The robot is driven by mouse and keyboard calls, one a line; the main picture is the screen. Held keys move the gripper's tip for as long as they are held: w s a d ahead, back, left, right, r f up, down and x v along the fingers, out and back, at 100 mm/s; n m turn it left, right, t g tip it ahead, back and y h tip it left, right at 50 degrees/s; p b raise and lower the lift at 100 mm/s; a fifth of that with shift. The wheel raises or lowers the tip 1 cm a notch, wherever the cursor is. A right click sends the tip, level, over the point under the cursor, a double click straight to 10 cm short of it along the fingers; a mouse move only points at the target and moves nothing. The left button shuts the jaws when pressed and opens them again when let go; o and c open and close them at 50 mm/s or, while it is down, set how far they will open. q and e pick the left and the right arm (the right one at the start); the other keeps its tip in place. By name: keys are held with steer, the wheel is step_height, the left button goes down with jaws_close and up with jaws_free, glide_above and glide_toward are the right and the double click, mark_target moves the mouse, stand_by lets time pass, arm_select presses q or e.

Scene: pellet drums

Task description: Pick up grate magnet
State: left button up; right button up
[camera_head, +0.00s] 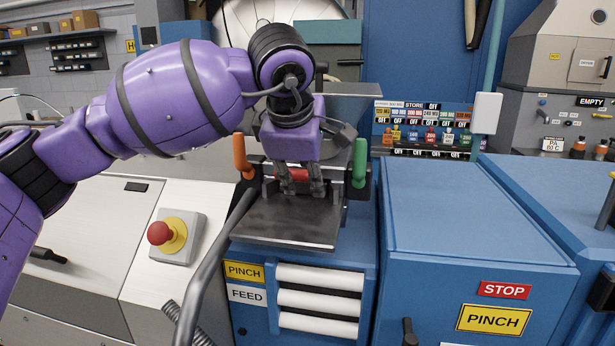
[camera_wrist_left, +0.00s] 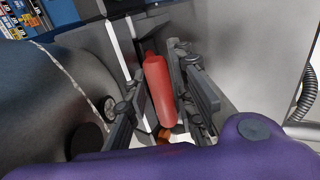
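A red handle (camera_head: 292,175), which I take to be part of the grate magnet, lies above the dark metal tray of the blue feed machine. It also shows in the left wrist view as a red rounded bar (camera_wrist_left: 160,90). My left gripper (camera_head: 301,188) points down over it, with its fingers on either side of the bar. In the wrist view, the fingers look apart, with a narrow gap beside the bar; firm contact does not show. The rest of the magnet is hidden by the gripper and the hopper parts. My right gripper is out of view.
The dark metal tray (camera_head: 285,220) sits below the gripper. An orange handle (camera_head: 241,157) and a green handle (camera_head: 360,162) stand either side of it. A red stop button (camera_head: 160,233) is at left. A blue cabinet (camera_head: 470,215) with a bare top stands right.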

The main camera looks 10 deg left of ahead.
arm_select(q)
jaws_close()
steer(key=shift+r, duration=0.15)
